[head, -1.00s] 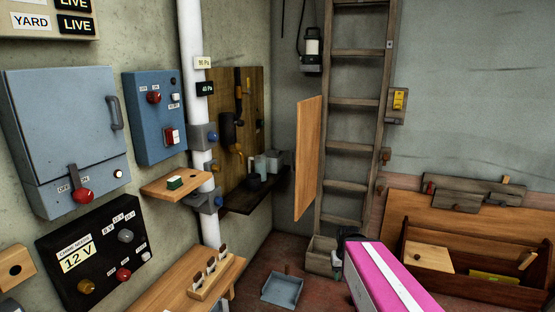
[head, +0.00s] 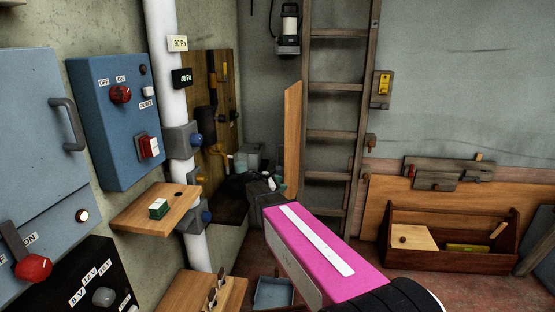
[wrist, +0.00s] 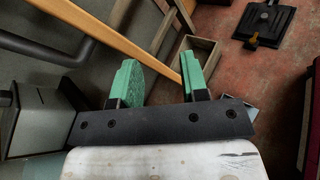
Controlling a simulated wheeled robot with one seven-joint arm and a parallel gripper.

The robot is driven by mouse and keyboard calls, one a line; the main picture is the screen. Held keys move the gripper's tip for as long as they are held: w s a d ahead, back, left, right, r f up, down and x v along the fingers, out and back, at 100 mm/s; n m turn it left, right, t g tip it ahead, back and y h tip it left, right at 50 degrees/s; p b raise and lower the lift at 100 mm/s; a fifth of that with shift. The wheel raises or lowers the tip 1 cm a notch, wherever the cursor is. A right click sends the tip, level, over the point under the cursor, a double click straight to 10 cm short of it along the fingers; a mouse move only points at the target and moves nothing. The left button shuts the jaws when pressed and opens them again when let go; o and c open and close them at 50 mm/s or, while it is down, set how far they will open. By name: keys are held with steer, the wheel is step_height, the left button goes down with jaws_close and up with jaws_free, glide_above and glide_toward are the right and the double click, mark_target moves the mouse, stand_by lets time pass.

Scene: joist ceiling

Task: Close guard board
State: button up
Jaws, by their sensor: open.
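The guard board, a plain tan wooden board (head: 292,140), stands upright beside the ladder's left rail, seen nearly edge-on. Its lower end is partly hidden behind my arm and gripper. In the wrist view a long tan wooden strip (wrist: 115,38), which looks like the board's edge, runs diagonally just beyond my fingertips. My gripper (wrist: 160,72) has two green fingers, spread apart with nothing between them. In the head view my gripper (head: 258,183) is dark and small at the end of my pink arm, just left of the board's lower part. I cannot tell whether they touch.
The wooden ladder (head: 338,135) stands against the back wall. Blue boxes (head: 118,118), a white pipe (head: 163,70) and a small shelf (head: 155,212) crowd the left. A wooden tool tray (head: 455,262) sits at right. A blue dustpan-like tray (head: 273,292) lies on the floor.

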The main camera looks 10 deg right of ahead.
mark_target(278, 158)
steer(key=w+a+r+n+t+h, duration=0.3)
steer(key=w+a+r+n+t, duration=0.1)
steer(key=w+a+r+n, duration=0.3)
steer(key=shift+m, duration=0.6)
steer(key=x, duration=0.5)
steer(key=s+x, duration=0.1)
steer(key=x, duration=0.2)
steer(key=shift+w+d+r, duration=0.2)
steer(key=shift+d+r, duration=0.15)
steer(key=shift+d, duration=0.25)
jaws_close()
